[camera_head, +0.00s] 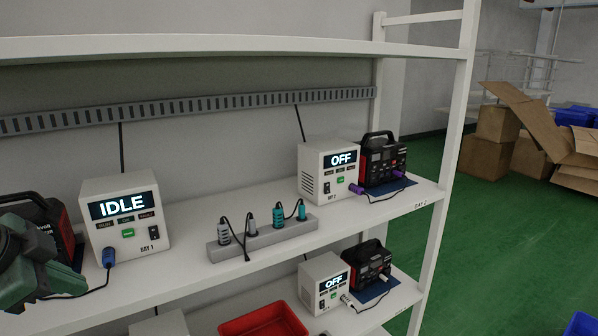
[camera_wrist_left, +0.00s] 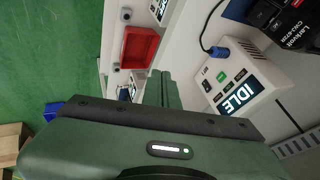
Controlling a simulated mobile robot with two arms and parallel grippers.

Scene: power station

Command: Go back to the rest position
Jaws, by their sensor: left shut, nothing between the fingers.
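My left gripper (camera_head: 32,272) is at the lower left of the head view, in front of the shelf's left end. It partly hides a red-and-black power unit (camera_head: 48,214) behind it. In the left wrist view its green fingers (camera_wrist_left: 160,88) are together with nothing between them. They point past a white box with a lit IDLE screen (camera_wrist_left: 238,95), apart from it. The same IDLE box (camera_head: 125,215), labelled BAY 1, stands on the upper shelf in the head view, with a blue plug (camera_head: 108,257) at its front. My right gripper is out of view.
A power strip (camera_head: 262,236) with several plugs lies mid-shelf. An OFF box (camera_head: 328,168) and a black-red unit (camera_head: 382,160) stand right; a similar OFF box (camera_head: 323,282) is below. A red bin (camera_head: 262,322) is lower. Green floor (camera_head: 480,250) lies open at right, before cardboard boxes (camera_head: 487,155).

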